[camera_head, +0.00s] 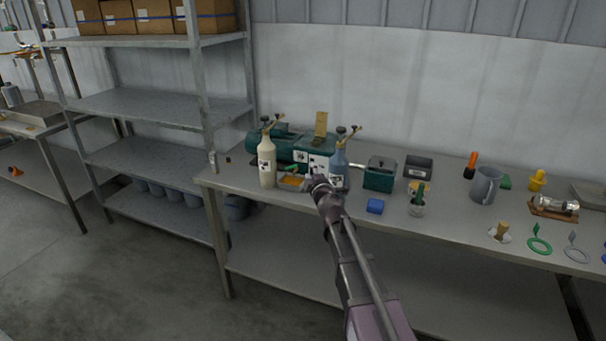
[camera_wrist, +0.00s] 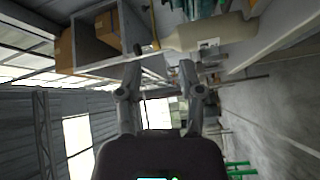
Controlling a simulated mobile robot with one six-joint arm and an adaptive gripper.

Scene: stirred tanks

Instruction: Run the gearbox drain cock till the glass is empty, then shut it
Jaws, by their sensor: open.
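The green gearbox unit (camera_head: 268,143) stands at the back left of the bench, with a pale front panel. A small green handle shows low at its front, above a tray (camera_head: 292,184) with an orange inside; I cannot tell for sure that it is the drain cock. The glass and its level are too small to make out. My gripper (camera_head: 319,184) is in front of the unit, right of the tray, and hides part of it. In the wrist view my gripper (camera_wrist: 160,75) has its fingers apart with nothing between them.
A cream bottle (camera_head: 266,165) stands left of the tray and a blue-grey bottle (camera_head: 339,163) right of my gripper, both with pump tops. A metal shelf (camera_head: 150,105) is at left.

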